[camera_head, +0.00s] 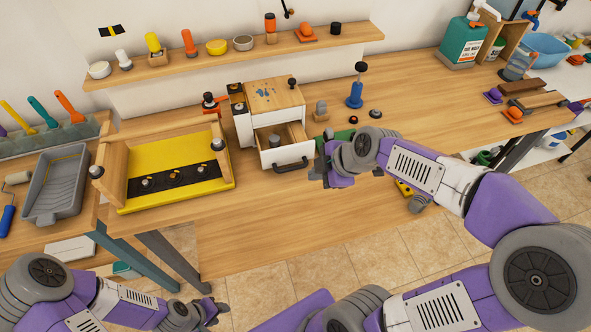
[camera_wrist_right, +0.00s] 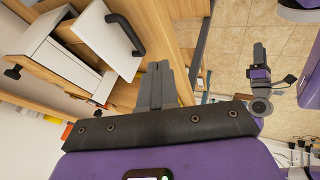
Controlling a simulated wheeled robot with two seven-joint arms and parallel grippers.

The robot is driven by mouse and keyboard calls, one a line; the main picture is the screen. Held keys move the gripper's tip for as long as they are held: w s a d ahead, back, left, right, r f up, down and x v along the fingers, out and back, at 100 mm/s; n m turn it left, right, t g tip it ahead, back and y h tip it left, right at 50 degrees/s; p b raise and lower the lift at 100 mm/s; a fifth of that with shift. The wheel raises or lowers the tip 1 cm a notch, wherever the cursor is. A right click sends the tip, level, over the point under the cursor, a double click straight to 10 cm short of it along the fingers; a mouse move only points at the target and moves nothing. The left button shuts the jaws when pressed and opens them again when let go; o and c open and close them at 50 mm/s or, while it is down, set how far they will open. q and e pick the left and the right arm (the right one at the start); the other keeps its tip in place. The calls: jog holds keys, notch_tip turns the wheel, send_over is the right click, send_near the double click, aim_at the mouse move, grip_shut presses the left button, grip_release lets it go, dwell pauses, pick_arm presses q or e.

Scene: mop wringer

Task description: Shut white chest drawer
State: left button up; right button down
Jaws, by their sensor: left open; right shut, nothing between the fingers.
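The small white chest (camera_head: 268,100) with a wooden top stands on the workbench. Its drawer (camera_head: 287,153) is pulled out toward the front, with a dark handle (camera_head: 291,166) on its face. A grey object (camera_head: 275,141) is inside the drawer. My right gripper (camera_head: 320,172) is just right of the drawer front, shut and empty. In the right wrist view, its closed fingers (camera_wrist_right: 157,84) point up beside the handle (camera_wrist_right: 128,36), apart from it. My left gripper (camera_head: 212,311) is open, low at the left, in front of the bench and far from the drawer.
A yellow tray with a wooden frame (camera_head: 178,165) sits left of the chest. A blue stamp-like tool (camera_head: 355,90) and small dark discs stand to the right. The bench strip before the drawer is clear.

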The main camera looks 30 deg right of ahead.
jog(key=b+x, duration=0.1)
jog(key=x, duration=0.2)
jog(key=w+x, duration=0.1)
jog(key=x, duration=0.2)
jog(key=d+b+x, duration=0.1)
jog(key=x, duration=0.3)
jog(key=shift+w+r+b, duration=0.3)
jog(key=shift+w+b, duration=0.05)
jog(key=shift+w, duration=0.05)
jog(key=shift+w+d, duration=0.2)
jog(key=shift+w, duration=0.3)
jog(key=shift+w, duration=0.1)
